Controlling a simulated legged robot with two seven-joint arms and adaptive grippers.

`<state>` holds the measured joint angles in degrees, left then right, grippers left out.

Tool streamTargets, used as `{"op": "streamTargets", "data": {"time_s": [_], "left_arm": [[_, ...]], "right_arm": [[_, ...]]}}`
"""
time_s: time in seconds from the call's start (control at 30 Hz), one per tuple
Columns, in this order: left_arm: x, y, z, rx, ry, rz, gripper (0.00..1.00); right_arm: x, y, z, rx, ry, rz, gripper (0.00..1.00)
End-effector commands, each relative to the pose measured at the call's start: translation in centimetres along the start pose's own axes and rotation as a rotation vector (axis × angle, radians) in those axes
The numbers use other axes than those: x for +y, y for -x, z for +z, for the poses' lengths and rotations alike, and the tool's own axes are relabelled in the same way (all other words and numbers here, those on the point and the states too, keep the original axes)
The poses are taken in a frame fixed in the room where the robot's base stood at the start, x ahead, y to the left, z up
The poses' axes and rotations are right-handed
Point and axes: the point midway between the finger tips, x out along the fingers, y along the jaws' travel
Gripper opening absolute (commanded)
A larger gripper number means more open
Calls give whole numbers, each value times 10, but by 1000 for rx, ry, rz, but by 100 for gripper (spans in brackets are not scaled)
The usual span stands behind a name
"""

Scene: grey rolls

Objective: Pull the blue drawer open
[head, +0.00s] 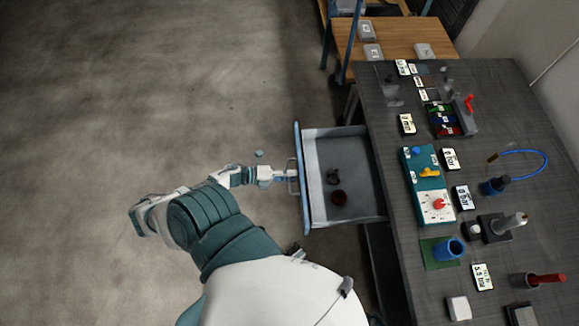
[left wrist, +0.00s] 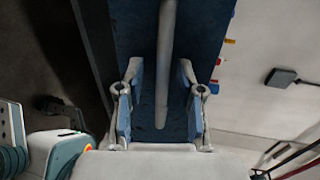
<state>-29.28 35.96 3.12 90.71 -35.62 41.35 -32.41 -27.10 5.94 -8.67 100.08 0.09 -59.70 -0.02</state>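The blue drawer front (head: 300,145) stands well out from the grey table, and the grey drawer box (head: 355,155) behind it is open to view. A pale bar handle (head: 291,188) is on the front's outer face. My left gripper (head: 284,175) is at this handle. In the left wrist view the handle (left wrist: 165,60) runs between the two fingers of my left gripper (left wrist: 159,85), against the blue panel (left wrist: 210,40). A gap shows on each side of the bar, so the fingers look open around it. My right gripper is not in view.
The grey table (head: 400,255) holds a teal panel (head: 412,185), a blue cup (head: 449,249) and several labels. A wooden table (head: 395,35) stands beyond. The floor at left is clear.

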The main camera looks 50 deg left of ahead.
Motion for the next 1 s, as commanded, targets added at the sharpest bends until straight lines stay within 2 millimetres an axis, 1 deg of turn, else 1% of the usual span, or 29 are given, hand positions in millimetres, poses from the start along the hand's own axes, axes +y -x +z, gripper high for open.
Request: {"op": "streamTargets", "data": {"time_s": [0.07,0.17,0.4,0.5,0.6,0.73,1.0], "left_arm": [[0,5,-1,0,0,1,37],[1,19,-1,1,1,3,37],[3,74,2,-1,4,4,37],[4,93,3,-1,5,2,37],[3,108,4,-1,4,0,37],[3,118,4,-1,3,-1,37],[2,120,4,-1,2,-1,37]], "right_arm": [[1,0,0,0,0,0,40],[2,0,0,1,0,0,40],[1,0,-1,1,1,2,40],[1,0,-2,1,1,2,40],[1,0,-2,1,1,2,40],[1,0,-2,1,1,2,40],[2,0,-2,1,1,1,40]]}}
